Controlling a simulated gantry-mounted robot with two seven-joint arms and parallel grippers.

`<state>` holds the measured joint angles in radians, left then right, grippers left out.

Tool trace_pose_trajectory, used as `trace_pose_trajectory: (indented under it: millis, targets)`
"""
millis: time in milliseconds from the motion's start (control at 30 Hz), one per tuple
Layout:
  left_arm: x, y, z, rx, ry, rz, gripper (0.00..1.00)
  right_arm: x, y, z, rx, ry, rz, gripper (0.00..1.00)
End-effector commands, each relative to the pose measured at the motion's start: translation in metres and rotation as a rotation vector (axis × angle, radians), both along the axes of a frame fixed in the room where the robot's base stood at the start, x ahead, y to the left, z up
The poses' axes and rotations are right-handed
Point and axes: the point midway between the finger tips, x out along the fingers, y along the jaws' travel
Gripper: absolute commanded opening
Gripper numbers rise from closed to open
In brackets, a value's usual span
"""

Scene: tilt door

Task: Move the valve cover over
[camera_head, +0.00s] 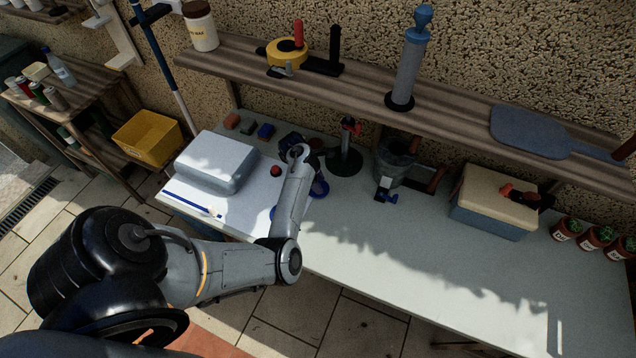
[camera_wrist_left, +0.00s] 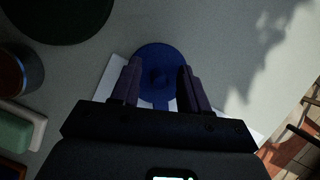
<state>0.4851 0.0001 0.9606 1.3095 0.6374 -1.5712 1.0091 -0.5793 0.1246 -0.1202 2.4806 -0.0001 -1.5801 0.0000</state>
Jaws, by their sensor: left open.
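A blue round disc with a raised middle, which looks like the valve cover (camera_wrist_left: 158,57), lies flat partly over a white sheet or plate on the table. My left gripper (camera_wrist_left: 157,86) is open above the disc in the wrist view. Its two dark fingers stand on either side of the disc's middle, with nothing clamped between them. Whether the fingers touch the disc cannot be told. My right gripper is out of view.
A grey-white box (camera_head: 216,162) stands left of my forearm. A stand with a dark round base (camera_head: 345,162) and a dark bucket (camera_head: 393,165) are behind. A cream-lidded box (camera_head: 494,203) is at right. The table's middle front (camera_head: 400,235) is clear. A wooden shelf overhangs the back.

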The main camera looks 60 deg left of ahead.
Motion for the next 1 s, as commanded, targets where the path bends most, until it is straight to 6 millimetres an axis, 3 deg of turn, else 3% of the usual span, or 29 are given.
trace_pose_trajectory:
  millis: [267,600,1000]
  targets:
    - [0.0003,-0.0005,-0.0013,0.0,0.0,0.0,0.45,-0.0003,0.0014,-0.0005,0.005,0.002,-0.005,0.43]
    - [0.0002,-0.0004,-0.0012,0.0,0.0,0.0,0.0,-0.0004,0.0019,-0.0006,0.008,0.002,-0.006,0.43]
    - [0.0033,-0.0044,-0.0005,0.0,0.0,-0.017,0.0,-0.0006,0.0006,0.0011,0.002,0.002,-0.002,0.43]
